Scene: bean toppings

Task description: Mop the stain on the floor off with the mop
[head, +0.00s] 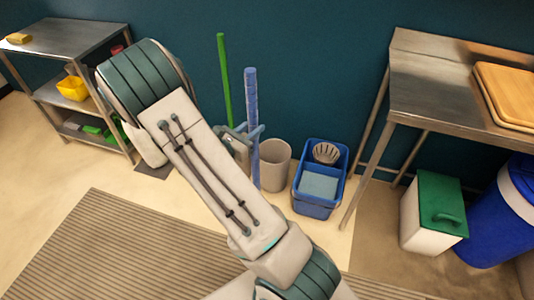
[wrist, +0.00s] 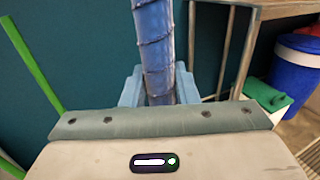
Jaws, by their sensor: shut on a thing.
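A blue upright pole (head: 252,105), which looks like the mop handle, stands near the dark teal wall. My gripper (head: 254,132) is shut around this pole partway down. In the wrist view the blue pole (wrist: 154,45) runs between the two light blue fingers of my gripper (wrist: 158,90). The pole's lower end is beside a beige bin, and no mop head can be made out. No stain can be clearly picked out on the floor; my arm hides part of it.
A green pole (head: 224,80) stands left of the blue one. The beige bin (head: 275,165) and a blue mop bucket (head: 316,207) stand to the right. A metal table (head: 430,95), a green-lidded bin (head: 437,205) and a metal shelf (head: 75,38) flank them. A striped mat (head: 110,240) lies in front.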

